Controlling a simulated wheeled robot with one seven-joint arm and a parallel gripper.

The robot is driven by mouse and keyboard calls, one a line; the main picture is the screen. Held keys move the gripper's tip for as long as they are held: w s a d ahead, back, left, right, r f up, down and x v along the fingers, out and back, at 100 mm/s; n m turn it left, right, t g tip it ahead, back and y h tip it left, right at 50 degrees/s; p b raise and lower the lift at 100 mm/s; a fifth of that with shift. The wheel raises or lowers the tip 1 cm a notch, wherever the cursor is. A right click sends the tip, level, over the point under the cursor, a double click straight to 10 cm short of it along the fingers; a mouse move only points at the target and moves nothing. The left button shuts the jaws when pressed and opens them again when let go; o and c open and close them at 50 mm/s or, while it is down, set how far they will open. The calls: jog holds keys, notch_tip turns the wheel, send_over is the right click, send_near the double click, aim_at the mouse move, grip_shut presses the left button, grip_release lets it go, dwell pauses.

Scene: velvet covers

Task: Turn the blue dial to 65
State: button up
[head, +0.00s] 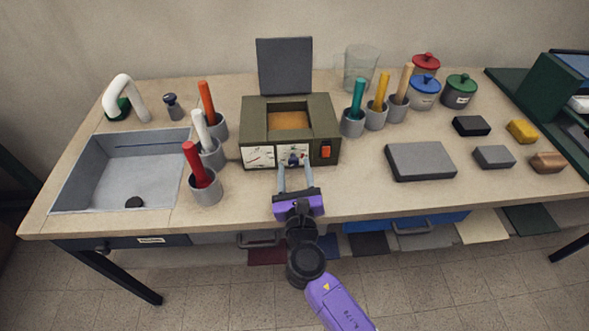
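An olive-green box-shaped device (257,121) stands on the counter with its dark lid raised. Its front has a white dial panel, and the blue dial (293,158) sits at the middle of that front, small and partly hidden. My gripper (294,165) reaches to the panel from the front. Its two pale fingers are apart, one to each side of the dial. I cannot tell whether they touch it. The dial's pointer and the number it points to are too small to read.
A white gauge (258,157) and an orange-red switch (326,152) flank the dial. Grey cups with coloured-handled tools stand on both sides of the device. A sink (122,165) is at left. A flat grey block (420,160) lies at right.

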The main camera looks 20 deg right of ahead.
grip_shut()
jog(key=shift+m, duration=0.3)
jog(key=m+b, duration=0.2)
jog(key=m, duration=0.1)
jog(key=shift+f+m, duration=0.1)
jog(key=shift+m, duration=0.3)
jog(key=m+b, duration=0.2)
jog(key=m, duration=0.2)
jog(key=shift+m, duration=0.3)
jog(key=shift+o, duration=0.2)
grip_release()
